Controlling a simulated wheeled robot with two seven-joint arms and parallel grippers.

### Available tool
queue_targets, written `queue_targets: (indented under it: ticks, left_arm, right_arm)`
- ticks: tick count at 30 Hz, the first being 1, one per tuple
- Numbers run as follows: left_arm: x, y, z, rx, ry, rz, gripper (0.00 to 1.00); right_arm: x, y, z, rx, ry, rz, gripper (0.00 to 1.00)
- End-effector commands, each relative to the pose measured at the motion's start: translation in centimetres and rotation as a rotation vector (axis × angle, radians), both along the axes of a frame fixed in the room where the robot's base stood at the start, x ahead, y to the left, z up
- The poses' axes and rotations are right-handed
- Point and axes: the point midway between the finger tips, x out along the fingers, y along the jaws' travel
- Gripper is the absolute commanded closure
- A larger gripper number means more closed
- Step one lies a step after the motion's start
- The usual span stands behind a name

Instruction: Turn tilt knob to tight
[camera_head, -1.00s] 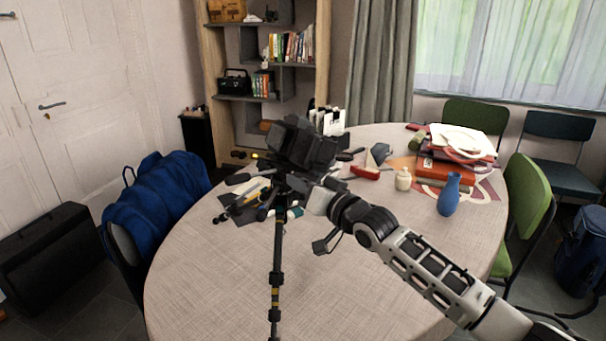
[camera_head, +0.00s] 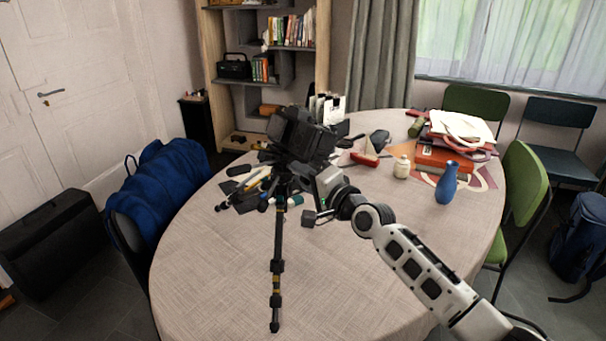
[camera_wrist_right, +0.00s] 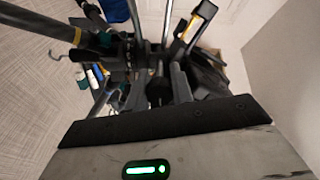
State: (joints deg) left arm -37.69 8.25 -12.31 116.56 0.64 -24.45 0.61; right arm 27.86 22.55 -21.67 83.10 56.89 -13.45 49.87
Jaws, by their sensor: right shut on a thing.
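A black camera (camera_head: 297,135) sits tilted on the head of a black tripod (camera_head: 278,240) in the head view. My right gripper (camera_head: 305,178) reaches in from the right, just below the camera at the tripod head. In the right wrist view, the fingers of my right gripper (camera_wrist_right: 167,88) are shut on a small dark knob (camera_wrist_right: 158,93) beside the tripod head. The knob's mark and its exact turn cannot be made out. In the head view the knob is hidden by the gripper and camera. My left gripper is not in view.
The round table (camera_head: 220,270) holds loose tools around the tripod. A red tool (camera_head: 364,159), a cream jar (camera_head: 402,167), a blue vase (camera_head: 447,183) and a book stack (camera_head: 443,157) stand to the right.

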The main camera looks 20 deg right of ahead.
Motion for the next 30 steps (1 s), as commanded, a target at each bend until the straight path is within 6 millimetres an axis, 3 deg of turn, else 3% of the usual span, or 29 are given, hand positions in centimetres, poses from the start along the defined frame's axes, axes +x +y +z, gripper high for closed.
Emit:
queue_targets:
  ticks: [23, 24, 30]
  left_arm:
    - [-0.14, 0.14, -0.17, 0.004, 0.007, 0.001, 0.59]
    - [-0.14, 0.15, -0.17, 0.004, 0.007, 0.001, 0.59]
    - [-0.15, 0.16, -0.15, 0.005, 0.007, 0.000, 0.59]
  right_arm:
    - [0.02, -0.05, 0.04, 0.093, 0.039, -0.001, 1.00]
    - [0.02, -0.04, 0.05, 0.092, 0.039, -0.001, 0.69]
    - [0.01, -0.03, 0.04, 0.091, 0.038, -0.001, 0.68]
